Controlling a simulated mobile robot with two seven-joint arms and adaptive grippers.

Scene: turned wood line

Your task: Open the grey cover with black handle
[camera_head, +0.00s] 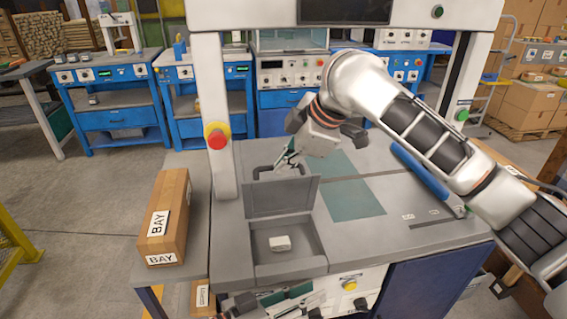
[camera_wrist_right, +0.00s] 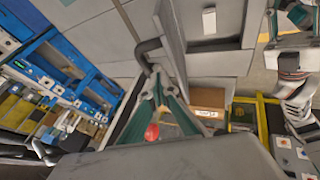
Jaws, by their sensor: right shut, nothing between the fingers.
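The grey cover (camera_head: 282,197) stands raised, roughly upright, at the back edge of a grey recessed box (camera_head: 317,262). Its black handle (camera_head: 262,171) shows behind the cover's top edge, and in the right wrist view (camera_wrist_right: 148,48). A small white block (camera_head: 280,243) lies inside the box. My right gripper (camera_head: 284,163) is shut and empty, close behind the cover beside the handle; I cannot tell whether they touch. It shows in the right wrist view (camera_wrist_right: 160,82). My left gripper (camera_head: 285,297) is low in front of the box, partly cut off; its finger gap is unclear.
A cardboard box (camera_head: 165,218) stands left of the station. A post with a red button (camera_head: 217,137) rises behind it at the left. A blue bar (camera_head: 425,178) lies on the right of the worktop. The green panel area (camera_head: 352,200) is clear.

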